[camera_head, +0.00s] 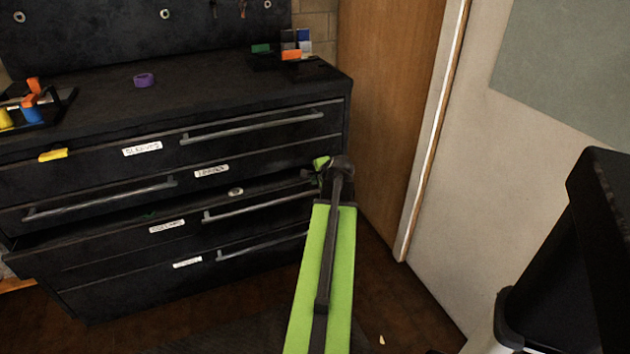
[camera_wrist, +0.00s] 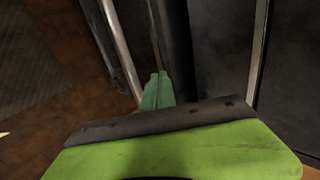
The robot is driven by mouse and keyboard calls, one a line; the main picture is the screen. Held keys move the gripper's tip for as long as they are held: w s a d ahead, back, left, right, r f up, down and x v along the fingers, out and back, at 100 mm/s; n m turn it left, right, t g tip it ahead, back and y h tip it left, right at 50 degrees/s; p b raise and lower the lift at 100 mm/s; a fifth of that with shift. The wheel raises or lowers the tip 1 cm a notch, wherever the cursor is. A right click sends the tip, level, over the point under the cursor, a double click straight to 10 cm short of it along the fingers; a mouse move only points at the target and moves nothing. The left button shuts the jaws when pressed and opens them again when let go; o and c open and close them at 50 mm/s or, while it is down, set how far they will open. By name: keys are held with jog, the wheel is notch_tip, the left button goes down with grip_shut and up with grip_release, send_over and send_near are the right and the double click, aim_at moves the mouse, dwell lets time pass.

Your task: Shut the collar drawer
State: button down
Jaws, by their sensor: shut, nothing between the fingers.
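A black drawer (camera_head: 110,245), third from the top of the black cabinet, stands partly pulled out. Its label is too blurred to read, so I cannot confirm it is the collar drawer. A small pale ring (camera_head: 236,191) shows inside its opening. Its grey bar handle (camera_head: 255,208) runs along the front. My gripper (camera_head: 321,162) is at the cabinet's right front, near the handle's right end, partly hidden by my wrist. In the wrist view my green fingers (camera_wrist: 157,90) are together and empty, with a metal bar (camera_wrist: 121,45) to their left. I cannot tell whether they touch the drawer.
The other drawers, such as the top one (camera_head: 230,132), look closed. A yellow piece (camera_head: 53,155) is on the top drawer's front edge. A purple ring (camera_head: 144,80) sits on the cabinet top. A wooden door (camera_head: 388,90) and a black bin-like object (camera_head: 600,250) are at the right.

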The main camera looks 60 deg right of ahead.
jog(key=shift+w, duration=0.1)
jog(key=w+d, duration=0.3)
jog(key=shift+w, duration=0.2)
